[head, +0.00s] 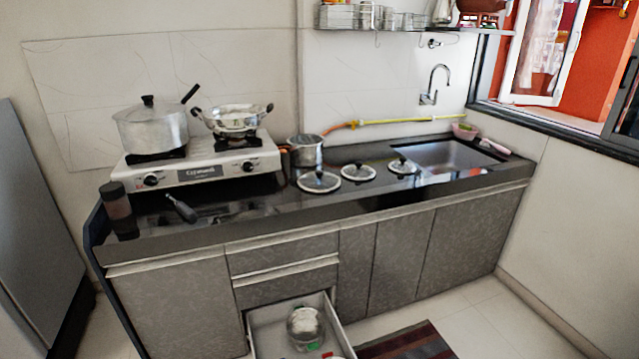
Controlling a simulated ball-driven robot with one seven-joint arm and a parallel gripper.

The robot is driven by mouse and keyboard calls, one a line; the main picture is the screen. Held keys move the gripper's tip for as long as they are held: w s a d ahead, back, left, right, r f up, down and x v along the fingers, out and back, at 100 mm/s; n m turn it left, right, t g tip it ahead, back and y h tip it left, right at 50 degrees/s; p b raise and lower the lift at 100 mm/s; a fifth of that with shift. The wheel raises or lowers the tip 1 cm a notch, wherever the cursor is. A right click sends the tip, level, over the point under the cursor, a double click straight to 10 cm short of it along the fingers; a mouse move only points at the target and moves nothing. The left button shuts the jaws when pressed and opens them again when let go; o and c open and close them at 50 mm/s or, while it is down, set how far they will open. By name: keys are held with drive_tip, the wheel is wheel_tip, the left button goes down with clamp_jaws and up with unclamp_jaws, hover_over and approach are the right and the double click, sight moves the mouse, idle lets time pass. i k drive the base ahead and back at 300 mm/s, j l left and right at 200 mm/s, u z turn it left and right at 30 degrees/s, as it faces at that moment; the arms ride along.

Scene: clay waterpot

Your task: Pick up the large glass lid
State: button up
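Three round glass lids with dark knobs lie flat in a row on the black counter (270,219). The left lid (311,183) looks the largest. The middle lid (351,174) and the right lid (409,168) are smaller and lie towards the sink. The left lid is in front of a small steel pot (306,152), with its knob facing up. My gripper is not in view.
A gas stove (226,172) with a lidded pot (150,130) and a steel pan (233,121) stands left. An open drawer (265,325) juts out below the counter. A jar (117,205) stands at the left end; a sink (445,156) lies right.

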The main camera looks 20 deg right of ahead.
sight(318, 181)
drive_tip(key=z, duration=0.3)
drive_tip(key=i+j+z, duration=0.45)
drive_tip(key=j, duration=0.2)
drive_tip(key=j+z, duration=0.2)
drive_tip(key=i+j, duration=0.05)
drive_tip(key=j, duration=0.05)
